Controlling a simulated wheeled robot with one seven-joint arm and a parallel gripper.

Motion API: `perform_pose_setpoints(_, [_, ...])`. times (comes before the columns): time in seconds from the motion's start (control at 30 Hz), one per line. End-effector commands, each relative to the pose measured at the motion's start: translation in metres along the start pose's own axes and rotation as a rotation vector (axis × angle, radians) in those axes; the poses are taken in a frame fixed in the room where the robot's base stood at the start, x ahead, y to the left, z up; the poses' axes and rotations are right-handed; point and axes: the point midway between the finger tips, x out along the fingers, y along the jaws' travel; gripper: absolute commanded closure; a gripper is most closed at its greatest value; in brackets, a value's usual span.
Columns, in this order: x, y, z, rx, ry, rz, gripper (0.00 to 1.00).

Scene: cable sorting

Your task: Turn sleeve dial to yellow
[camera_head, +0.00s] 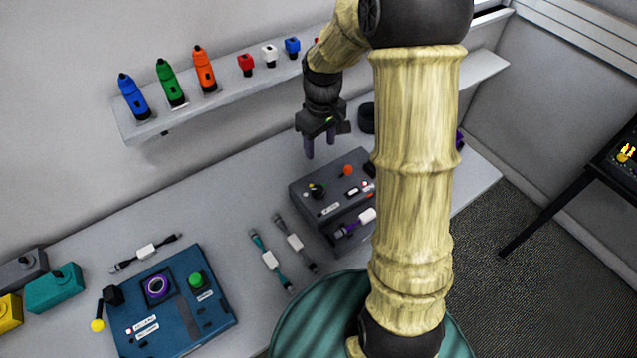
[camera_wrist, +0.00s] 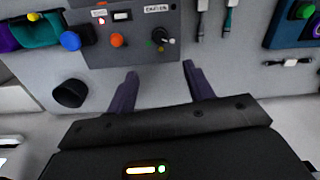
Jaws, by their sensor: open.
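The sleeve dial is a small dark knob (camera_head: 316,189) on top of the dark grey control box (camera_head: 330,208). The knob also shows in the wrist view (camera_wrist: 160,35), with a pale tip at its lower right. Small coloured marks sit around it, one of them yellow (camera_wrist: 160,49) below the knob. I cannot tell surely which mark it points at. My gripper (camera_head: 320,147) is open and empty, above and behind the box in the head view. In the wrist view my gripper (camera_wrist: 160,72) has its fingers spread, with the dial beyond the gap between the tips.
The box also carries an orange button (camera_head: 348,170). A purple cable with a white label (camera_head: 366,216) is at its front. Loose cables (camera_head: 269,258) and a blue box (camera_head: 170,310) lie left. A shelf (camera_head: 215,101) with coloured tools runs along the wall. A black cup (camera_wrist: 70,92) stands nearby.

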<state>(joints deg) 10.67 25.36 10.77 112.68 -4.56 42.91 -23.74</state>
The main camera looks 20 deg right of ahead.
Motion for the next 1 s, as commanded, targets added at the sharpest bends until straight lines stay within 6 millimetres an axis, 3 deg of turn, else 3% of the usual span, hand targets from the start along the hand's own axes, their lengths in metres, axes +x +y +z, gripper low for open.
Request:
perform_pose_setpoints(0.47, [0.005,0.003,-0.003,-0.014,-0.006,-0.005,0.48])
perform_pose_setpoints(0.67, [0.028,0.002,-0.002,-0.015,-0.01,-0.007,0.48])
perform_pose_setpoints(1.0, [0.086,0.001,-0.002,-0.015,-0.01,-0.007,0.48])
